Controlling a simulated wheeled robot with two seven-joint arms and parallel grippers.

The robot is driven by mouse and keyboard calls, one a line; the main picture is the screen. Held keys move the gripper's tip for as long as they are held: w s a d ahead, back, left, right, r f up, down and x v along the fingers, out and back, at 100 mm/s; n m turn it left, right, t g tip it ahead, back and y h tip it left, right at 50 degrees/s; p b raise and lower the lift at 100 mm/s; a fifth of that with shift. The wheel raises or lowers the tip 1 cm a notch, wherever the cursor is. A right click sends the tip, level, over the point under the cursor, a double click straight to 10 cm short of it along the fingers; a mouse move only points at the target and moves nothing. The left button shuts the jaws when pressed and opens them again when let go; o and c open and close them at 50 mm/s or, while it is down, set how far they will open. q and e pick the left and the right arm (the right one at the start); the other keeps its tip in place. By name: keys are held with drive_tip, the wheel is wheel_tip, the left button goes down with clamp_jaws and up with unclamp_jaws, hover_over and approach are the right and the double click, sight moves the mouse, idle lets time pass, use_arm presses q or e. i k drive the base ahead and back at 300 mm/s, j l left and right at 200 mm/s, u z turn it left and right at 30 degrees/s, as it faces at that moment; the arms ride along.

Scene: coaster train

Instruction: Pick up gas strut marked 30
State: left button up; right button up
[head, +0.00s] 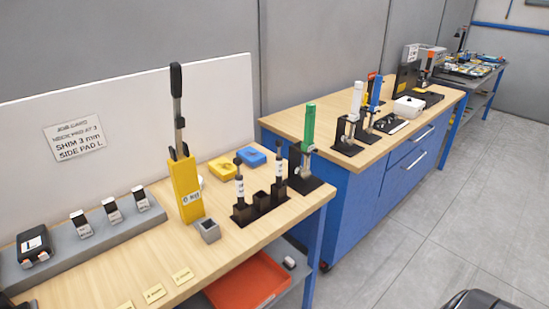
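Two gas struts stand upright in a black rack (259,208) on the near bench. The left strut (240,188) has a black upper rod and a white label. The right strut (279,165) also has a black upper part and a pale label. A slot between them looks empty. The label print is too small to read, so I cannot tell which strut is marked 30. Neither of my grippers can be made out in the head view.
A yellow upright device (187,190) with a black lever stands left of the rack, beside a small grey block (207,230). A green-handled clamp (308,130) stands right behind the rack. A grey rail (100,238) holds several small blocks. An orange tray (250,280) is below.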

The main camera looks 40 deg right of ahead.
sight(279, 142)
drive_tip(key=z, duration=1.15)
drive_tip(key=i+l+u, duration=0.1)
drive_tip(key=l, duration=0.25)
drive_tip(key=i+l+u, duration=0.1)
drive_tip(key=l, duration=0.25)
drive_tip(key=i+l+u, duration=0.25)
drive_tip(key=l, duration=0.45)
drive_tip(key=i, duration=0.1)
